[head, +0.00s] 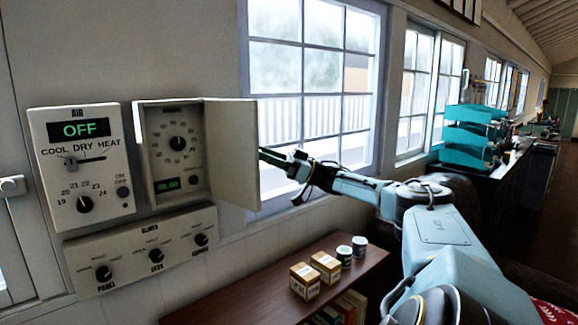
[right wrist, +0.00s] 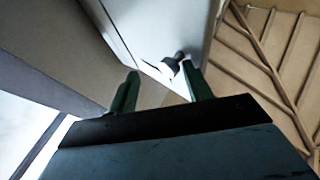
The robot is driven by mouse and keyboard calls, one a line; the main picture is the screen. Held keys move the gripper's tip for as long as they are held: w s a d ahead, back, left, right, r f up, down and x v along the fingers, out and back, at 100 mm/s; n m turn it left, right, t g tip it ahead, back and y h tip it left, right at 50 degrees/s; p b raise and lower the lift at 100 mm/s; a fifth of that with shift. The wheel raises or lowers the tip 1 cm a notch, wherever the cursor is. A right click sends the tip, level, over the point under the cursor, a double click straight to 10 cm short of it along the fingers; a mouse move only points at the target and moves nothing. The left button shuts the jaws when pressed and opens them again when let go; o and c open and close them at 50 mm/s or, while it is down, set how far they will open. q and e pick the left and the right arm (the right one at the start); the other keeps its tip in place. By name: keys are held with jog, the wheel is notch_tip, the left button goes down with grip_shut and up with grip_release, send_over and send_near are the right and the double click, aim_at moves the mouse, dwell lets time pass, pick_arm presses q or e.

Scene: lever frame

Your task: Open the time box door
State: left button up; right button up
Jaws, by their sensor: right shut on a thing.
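The time box (head: 177,147) is on the wall, with a dial and a small green display inside. Its pale door (head: 231,150) is hinged on the right side and stands wide open, swung out from the wall. My right gripper (head: 268,157) is at the door's outer edge, shut on the door; the near fingertips are partly hidden behind it. In the right wrist view the two green fingers (right wrist: 163,88) stand apart with a pale panel between and beyond them; the exact contact is hard to see. My left gripper is not in view.
A brown shelf (head: 345,285) with small boxes (head: 305,280) and cans (head: 359,246) stands below my right arm. A window (head: 312,90) is behind.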

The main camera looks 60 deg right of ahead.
jog(key=b+v, duration=0.4)
jog(key=v, duration=0.9)
